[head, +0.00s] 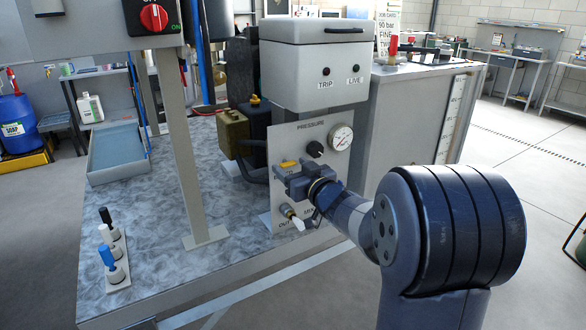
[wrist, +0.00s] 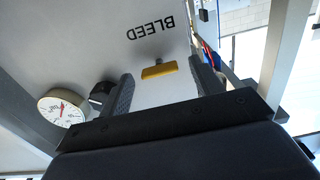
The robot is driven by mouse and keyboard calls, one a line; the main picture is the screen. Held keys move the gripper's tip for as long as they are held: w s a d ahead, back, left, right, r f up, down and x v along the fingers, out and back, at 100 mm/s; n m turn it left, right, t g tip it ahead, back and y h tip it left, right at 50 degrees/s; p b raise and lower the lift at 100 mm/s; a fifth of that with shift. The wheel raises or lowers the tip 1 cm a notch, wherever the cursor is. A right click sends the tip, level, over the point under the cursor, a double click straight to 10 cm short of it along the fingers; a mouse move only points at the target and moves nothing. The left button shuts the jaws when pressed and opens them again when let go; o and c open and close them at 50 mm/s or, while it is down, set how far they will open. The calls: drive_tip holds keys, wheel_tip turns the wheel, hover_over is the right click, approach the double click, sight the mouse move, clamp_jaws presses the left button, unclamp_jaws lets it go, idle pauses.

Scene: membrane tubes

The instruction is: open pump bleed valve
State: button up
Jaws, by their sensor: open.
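The bleed valve has a yellow handle (head: 290,164) on the grey pump panel (head: 283,137). In the wrist view the yellow handle (wrist: 159,71) lies crosswise between my finger lines, beside the word BLEED, which appears upside down. My gripper (head: 287,177) is in front of the panel at the handle's height and covers part of the label. In the wrist view my gripper (wrist: 162,88) is open, with one finger on each side of the handle and a gap to both. Nothing is held.
A pressure gauge (head: 341,138) and a black knob (head: 314,149) are above and right of the handle. A white-levered outlet valve (head: 295,218) is below my gripper. A steel post (head: 181,140) stands left on the bench (head: 145,215).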

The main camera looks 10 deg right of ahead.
drive_tip(key=shift+w, duration=0.1)
drive_tip(key=shift+c, duration=0.4)
drive_tip(key=c, duration=0.9)
drive_tip(key=shift+n, duration=0.3)
drive_tip(key=shift+a+f+n+b, duration=0.1)
drive_tip(key=shift+n+b, duration=2.45)
drive_tip(key=shift+n, duration=1.75)
drive_tip(key=shift+f+n+b, duration=0.1)
drive_tip(key=shift+n+b, duration=2.4)
drive_tip(key=shift+n, duration=1.8)
drive_tip(key=shift+r, duration=0.1)
drive_tip(key=o, duration=1)
